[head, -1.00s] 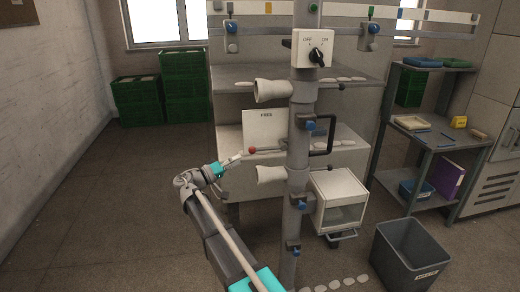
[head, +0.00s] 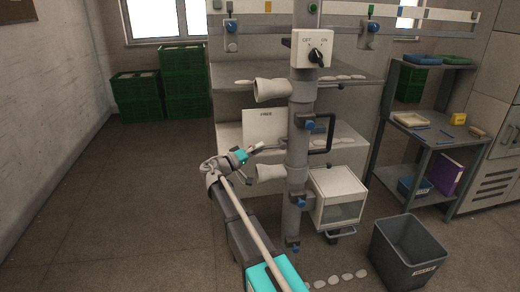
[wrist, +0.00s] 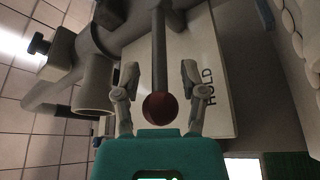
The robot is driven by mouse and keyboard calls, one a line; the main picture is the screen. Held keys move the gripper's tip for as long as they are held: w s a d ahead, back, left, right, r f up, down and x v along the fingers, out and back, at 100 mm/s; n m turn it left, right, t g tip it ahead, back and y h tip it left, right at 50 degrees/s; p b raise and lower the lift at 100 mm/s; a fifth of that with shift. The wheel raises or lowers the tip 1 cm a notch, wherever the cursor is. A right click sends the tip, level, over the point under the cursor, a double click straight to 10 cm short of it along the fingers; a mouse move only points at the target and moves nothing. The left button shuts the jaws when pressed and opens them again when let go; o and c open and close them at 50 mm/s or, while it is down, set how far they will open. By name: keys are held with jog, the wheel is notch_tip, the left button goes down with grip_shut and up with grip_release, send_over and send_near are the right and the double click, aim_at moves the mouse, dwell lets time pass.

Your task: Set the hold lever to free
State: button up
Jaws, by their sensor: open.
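The hold lever (wrist: 158,45) is a grey rod with a dark red ball knob (wrist: 160,108), mounted on the grey upright post (head: 298,130). In the head view the lever (head: 276,148) points left, about level, in front of a pale label plate (head: 262,126) marked FREE near its top. The wrist view shows the word HOLD on the plate (wrist: 213,120). My gripper (wrist: 160,73) is open, with one finger on each side of the lever and the knob between them, nearer the palm. In the head view my gripper (head: 256,147) hides the knob.
A white OFF/ON switch box (head: 311,48) sits higher on the post. Grey cone-shaped holders (head: 271,90) stick out left above and below the lever. A black handle (head: 328,132) is right of the post. A grey bin (head: 408,252) stands at lower right. Floor at left is clear.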

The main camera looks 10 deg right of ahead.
grip_shut()
dwell(0.3)
jog(key=shift+d, duration=0.2)
jog(key=shift+a, duration=0.1)
